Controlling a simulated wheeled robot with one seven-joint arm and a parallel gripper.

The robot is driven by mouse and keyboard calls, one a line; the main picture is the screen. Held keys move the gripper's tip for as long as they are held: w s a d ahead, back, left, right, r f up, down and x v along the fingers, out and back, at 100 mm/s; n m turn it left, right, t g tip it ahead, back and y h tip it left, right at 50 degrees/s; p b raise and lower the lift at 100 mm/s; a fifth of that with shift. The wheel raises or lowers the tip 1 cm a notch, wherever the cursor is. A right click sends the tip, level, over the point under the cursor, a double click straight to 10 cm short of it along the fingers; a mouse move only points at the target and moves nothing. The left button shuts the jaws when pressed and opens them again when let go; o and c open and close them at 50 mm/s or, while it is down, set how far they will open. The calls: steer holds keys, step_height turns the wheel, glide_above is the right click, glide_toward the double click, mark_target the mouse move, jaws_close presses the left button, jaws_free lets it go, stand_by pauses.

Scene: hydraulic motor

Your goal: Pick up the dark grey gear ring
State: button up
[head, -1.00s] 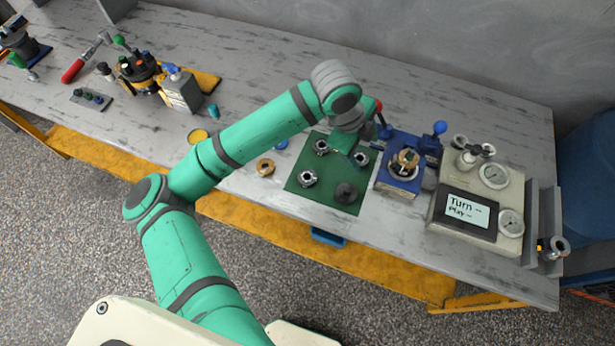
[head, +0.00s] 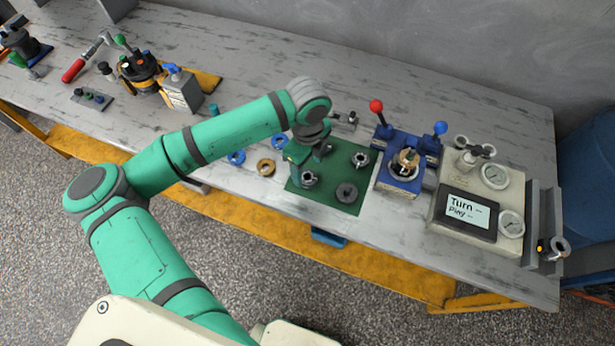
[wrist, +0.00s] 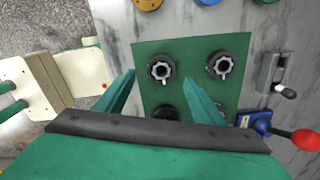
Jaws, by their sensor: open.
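The dark grey gear ring (head: 347,193) lies flat on the green mat (head: 325,200), near its front right corner in the head view. In the wrist view the dark grey gear ring (wrist: 166,111) is partly hidden behind my gripper. My gripper (wrist: 158,77) is open and empty above the mat, its fingers on either side of a silver gear ring (wrist: 161,69) in that picture. In the head view my gripper (head: 309,157) is over the left part of the mat, left of the dark grey ring and apart from it.
More silver gear rings sit on the mat, one front left (head: 309,179) and one back right (head: 361,159). A blue fixture (head: 399,185) with red and blue knobs stands right of the mat, beside a gauge box (head: 466,213). A brass ring (head: 266,167) lies to the left.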

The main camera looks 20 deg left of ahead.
mark_target(307, 180)
step_height(307, 180, down, 5)
steer(key=shift+w+a+r, duration=0.1)
steer(key=shift+w, duration=0.05)
steer(key=shift+c, duration=0.5)
steer(key=c, duration=1.3)
steer(key=shift+r, duration=0.1)
